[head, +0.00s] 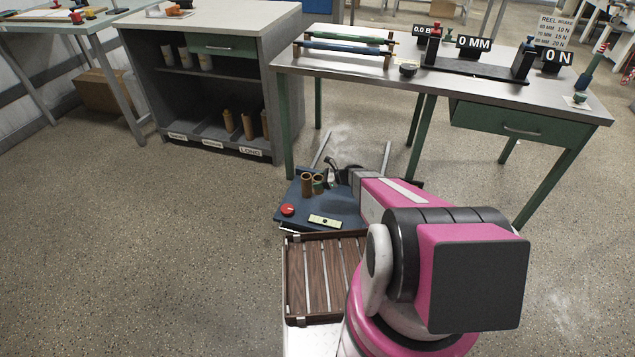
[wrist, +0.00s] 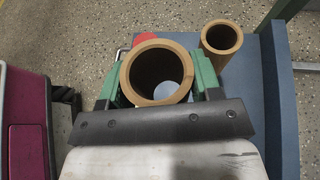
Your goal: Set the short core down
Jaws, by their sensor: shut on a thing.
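The short core, a brown cardboard tube (wrist: 157,72), stands upright between the green fingers of my gripper (wrist: 155,88) in the wrist view. My gripper is shut on it, and a blue surface shows through its bore. In the head view my gripper (head: 319,184) is low over the blue platform (head: 345,212); its fingers partly hide the held core. Another brown tube (wrist: 221,38) stands upright and apart in the wrist view, and it also shows in the head view (head: 307,184). I cannot tell whether the held core touches the platform.
A red button (head: 287,210) and a pale label plate (head: 325,221) lie on the platform's near side. A slatted brown rack (head: 312,278) is in front. A shelf cabinet (head: 225,75) with tubes stands back left, a steel-topped bench (head: 450,82) back right. The floor at left is clear.

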